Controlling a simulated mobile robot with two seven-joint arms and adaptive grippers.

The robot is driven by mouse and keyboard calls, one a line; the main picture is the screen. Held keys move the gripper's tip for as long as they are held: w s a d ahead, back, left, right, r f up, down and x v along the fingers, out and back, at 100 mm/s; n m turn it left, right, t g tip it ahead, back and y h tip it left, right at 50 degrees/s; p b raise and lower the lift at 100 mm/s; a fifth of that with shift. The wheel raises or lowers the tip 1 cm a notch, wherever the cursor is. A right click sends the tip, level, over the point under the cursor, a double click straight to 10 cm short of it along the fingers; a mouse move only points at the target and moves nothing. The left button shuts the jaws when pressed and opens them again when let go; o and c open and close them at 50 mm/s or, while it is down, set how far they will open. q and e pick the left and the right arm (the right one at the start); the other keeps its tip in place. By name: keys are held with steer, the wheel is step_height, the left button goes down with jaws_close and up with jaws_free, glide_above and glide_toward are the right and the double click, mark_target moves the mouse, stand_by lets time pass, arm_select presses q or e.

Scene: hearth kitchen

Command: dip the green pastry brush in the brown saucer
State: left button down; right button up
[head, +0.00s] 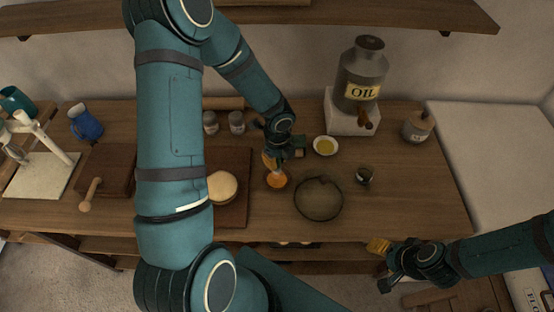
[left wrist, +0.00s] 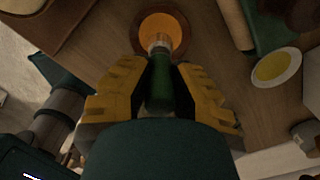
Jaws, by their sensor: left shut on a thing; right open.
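The brown saucer (head: 276,181), holding something orange, sits on the wooden counter right of the cutting board; it is also at the top of the left wrist view (left wrist: 181,46). My left gripper (head: 275,159) is above it, shut on the green pastry brush (left wrist: 160,88). The brush points at the saucer, its pale head (left wrist: 158,42) over the orange middle. I cannot tell whether the bristle tips touch the orange surface. My right gripper (head: 381,262) is open and empty, in front of the counter's front edge at lower right.
A pale bowl of yellow liquid (head: 325,146) is right of the saucer. A dark round hoop-like item (head: 319,215) and a small dark cup (head: 364,176) are nearby. A round bread (head: 222,187) lies on the board at left. An oil can (head: 361,75) stands behind. The counter's right front is clear.

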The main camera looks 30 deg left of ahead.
arm_select(q)
steer(key=shift+r+p, duration=0.5)
steer(key=shift+r, duration=1.35)
